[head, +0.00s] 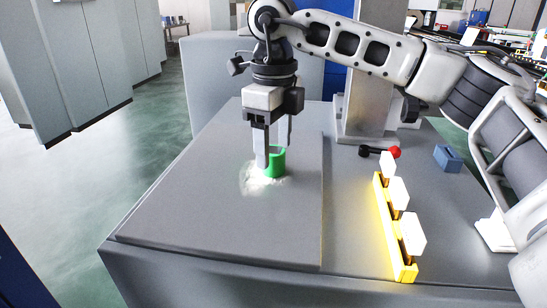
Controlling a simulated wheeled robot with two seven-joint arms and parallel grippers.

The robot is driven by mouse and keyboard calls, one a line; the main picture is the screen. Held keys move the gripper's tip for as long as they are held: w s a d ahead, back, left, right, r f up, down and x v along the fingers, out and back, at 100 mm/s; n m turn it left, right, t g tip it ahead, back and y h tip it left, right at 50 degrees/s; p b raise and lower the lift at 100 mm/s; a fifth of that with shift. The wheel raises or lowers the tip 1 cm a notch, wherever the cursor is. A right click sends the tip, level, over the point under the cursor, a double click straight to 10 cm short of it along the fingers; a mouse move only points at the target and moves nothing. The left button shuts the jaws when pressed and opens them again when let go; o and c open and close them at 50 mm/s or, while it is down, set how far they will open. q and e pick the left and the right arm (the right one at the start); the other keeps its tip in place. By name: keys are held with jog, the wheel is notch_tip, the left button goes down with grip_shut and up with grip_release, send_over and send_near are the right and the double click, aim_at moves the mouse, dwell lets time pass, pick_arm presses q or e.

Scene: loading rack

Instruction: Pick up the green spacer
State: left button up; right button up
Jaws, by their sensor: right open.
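The green spacer (277,164) is a short green ring or cylinder standing on the grey table plate (220,217) in the head view. My right gripper (274,160) points straight down at it from above. Its fingers are open. The nearer finger is in front of the spacer's left side and hides part of it; the other finger is behind. I cannot tell whether either finger touches it. My left gripper is not in view.
A yellow rack (384,219) with several white-topped pieces stands to the right of the plate. The plate's front area is clear. Grey cabinets (90,60) stand at left.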

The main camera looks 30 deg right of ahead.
jog(key=shift+f, duration=1)
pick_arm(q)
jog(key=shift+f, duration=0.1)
pick_arm(e)
jog(key=c, duration=1.2)
jog(key=shift+o, duration=0.2)
jog(key=shift+r, duration=0.6)
pick_arm(q)
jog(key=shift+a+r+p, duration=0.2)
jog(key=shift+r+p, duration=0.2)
jog(key=shift+p, duration=0.65)
pick_arm(e)
jog(key=s+d+r, duration=0.8)
jog(key=d+r, duration=0.3)
jog(key=r, duration=0.1)
jog(key=shift+s, duration=0.3)
